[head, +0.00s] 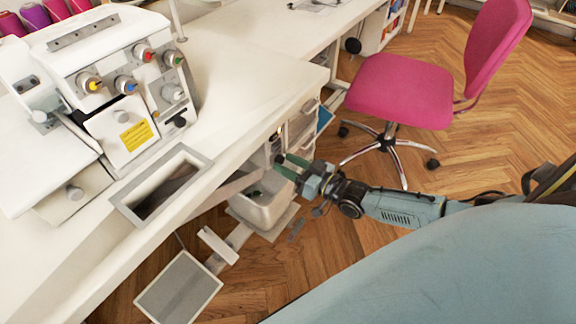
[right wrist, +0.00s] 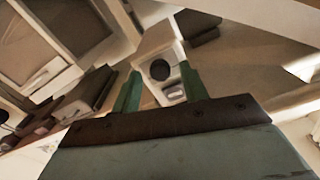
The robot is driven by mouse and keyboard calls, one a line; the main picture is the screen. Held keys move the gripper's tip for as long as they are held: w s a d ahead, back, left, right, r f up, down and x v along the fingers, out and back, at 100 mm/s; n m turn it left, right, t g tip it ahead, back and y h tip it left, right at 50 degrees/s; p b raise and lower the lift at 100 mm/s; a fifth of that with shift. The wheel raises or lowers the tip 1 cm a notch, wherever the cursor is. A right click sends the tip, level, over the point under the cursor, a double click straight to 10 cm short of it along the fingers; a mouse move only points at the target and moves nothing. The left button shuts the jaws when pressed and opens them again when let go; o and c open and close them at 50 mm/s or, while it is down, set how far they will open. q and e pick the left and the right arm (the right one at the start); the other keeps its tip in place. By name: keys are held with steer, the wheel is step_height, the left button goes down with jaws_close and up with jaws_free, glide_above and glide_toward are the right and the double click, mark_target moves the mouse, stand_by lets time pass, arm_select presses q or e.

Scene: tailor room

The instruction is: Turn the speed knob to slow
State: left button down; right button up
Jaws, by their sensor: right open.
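A dark round knob (right wrist: 160,69) sits on a small pale panel (right wrist: 169,92) in the right wrist view. It appears between the two green fingers of my right gripper (right wrist: 159,72), which are open with a gap around the knob. I cannot tell how far the fingertips are from it or which way the knob is set. In the head view my right gripper (head: 284,164) reaches left under the front edge of the white table, beside the small control box (head: 274,147). No speed marking can be read. My left gripper is not in view.
A white sewing machine (head: 122,75) with coloured dials stands on the white table (head: 240,85). Below are a pale bin (head: 265,208) and a foot pedal (head: 180,288). A pink chair (head: 400,90) stands behind my right arm. Open wooden floor lies around it.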

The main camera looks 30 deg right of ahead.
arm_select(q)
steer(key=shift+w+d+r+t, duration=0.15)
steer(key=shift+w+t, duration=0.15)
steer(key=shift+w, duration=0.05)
arm_select(e)
steer(key=shift+w+a, duration=0.1)
steer(key=shift+w, duration=0.15)
steer(key=shift+c, duration=0.4)
jaws_close()
steer(key=shift+r+n+p, duration=0.1)
steer(key=shift+n+p, duration=0.45)
steer(key=shift+n, duration=0.45)
steer(key=shift+n+p, duration=0.55)
steer(key=shift+n, duration=0.65)
steer(key=shift+n+p, duration=0.3)
steer(key=shift+n, duration=0.8)
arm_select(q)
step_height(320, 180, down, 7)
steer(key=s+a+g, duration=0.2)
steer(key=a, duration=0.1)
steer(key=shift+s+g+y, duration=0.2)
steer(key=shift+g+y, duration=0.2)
arm_select(e)
steer(key=shift+n, duration=1.1)
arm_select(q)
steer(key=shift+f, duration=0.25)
